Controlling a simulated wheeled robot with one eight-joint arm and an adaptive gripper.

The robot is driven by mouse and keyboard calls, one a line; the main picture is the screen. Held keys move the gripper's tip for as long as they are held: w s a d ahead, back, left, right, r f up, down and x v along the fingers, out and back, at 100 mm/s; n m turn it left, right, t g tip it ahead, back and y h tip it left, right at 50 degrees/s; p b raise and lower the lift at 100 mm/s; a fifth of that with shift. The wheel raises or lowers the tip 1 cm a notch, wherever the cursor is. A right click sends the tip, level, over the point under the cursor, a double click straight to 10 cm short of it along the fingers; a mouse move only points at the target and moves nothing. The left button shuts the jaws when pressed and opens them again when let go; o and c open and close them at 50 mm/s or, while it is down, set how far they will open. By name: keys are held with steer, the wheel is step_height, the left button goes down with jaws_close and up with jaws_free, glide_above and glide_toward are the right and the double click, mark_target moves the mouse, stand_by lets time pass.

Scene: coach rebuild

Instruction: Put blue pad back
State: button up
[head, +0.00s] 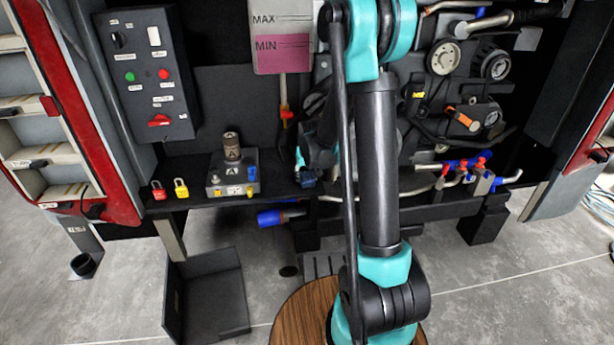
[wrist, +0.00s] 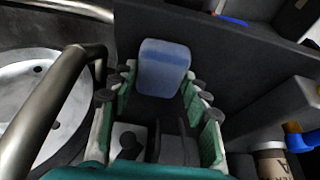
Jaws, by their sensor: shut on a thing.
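The blue pad (wrist: 163,62) is a translucent, rounded blue block in the upper middle of the wrist view. My gripper (wrist: 160,80) is shut on it, with a green-lined finger on either side. The pad sits at the fingertips, in front of a dark panel (wrist: 225,55). Whether the pad touches that panel cannot be told. In the head view my arm covers much of the middle, and the pad cannot be made out with certainty.
A curved metal pipe (wrist: 45,110) and a round metal plate (wrist: 25,85) are close on the left in the wrist view. A dark open tray (head: 215,295) lies on the floor.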

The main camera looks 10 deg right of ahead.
steer(key=o, duration=1)
steer(key=v, duration=1.1)
steer(key=s+d+f, duration=0.1)
steer(key=s, duration=0.7)
steer(key=s+d+f, duration=0.1)
steer(key=s+f, duration=0.1)
steer(key=s, duration=0.7)
steer(key=s+d+f, duration=0.2)
steer(key=s, duration=0.6)
steer(key=shift+s+f, duration=0.2)
steer(key=shift+s, duration=0.1)
steer(key=shift+d, duration=0.1)
